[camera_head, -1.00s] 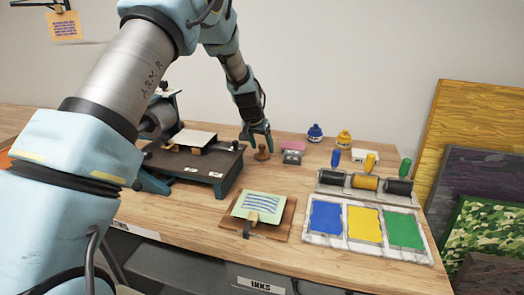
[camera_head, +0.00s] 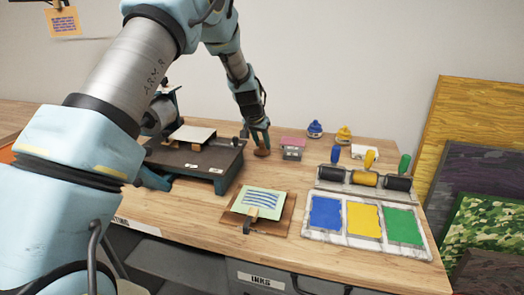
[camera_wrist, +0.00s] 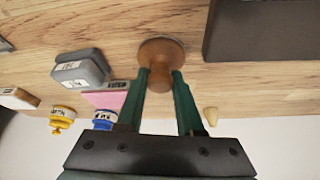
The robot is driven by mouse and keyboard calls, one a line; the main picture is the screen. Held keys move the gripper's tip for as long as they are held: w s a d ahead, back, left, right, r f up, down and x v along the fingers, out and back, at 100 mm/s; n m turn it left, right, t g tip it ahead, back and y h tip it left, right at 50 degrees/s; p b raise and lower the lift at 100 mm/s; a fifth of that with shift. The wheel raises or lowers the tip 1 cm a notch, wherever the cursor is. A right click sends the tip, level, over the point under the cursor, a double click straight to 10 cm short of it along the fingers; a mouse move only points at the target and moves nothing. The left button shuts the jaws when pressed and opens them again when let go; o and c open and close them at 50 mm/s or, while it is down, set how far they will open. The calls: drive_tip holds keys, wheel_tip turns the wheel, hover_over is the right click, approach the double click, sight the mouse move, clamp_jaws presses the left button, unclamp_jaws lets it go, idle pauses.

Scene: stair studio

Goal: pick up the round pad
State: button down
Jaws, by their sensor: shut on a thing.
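The round pad is a brown wooden disc with a knob; it shows in the wrist view (camera_wrist: 161,54) between my gripper's fingertips. In the head view the round pad (camera_head: 262,152) is at the back of the table, right of the dark press bed. My gripper (camera_head: 258,138) reaches down onto it from above. In the wrist view my gripper (camera_wrist: 161,82) has its two green fingers shut on the knob, one on each side. I cannot tell whether the pad's base is clear of the tabletop.
The dark press (camera_head: 195,158) stands close on the left. A pink-topped block (camera_head: 292,143) is just to the right, with blue (camera_head: 315,129) and yellow (camera_head: 343,134) jars behind. A board with a printed sheet (camera_head: 262,203) and an ink tray (camera_head: 320,238) lie in front.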

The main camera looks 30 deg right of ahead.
sight(262, 141)
drive_tip(key=shift+f, duration=0.15)
wheel_tip(262, 141, up, 10)
drive_tip(key=b, duration=0.3)
idle(0.4)
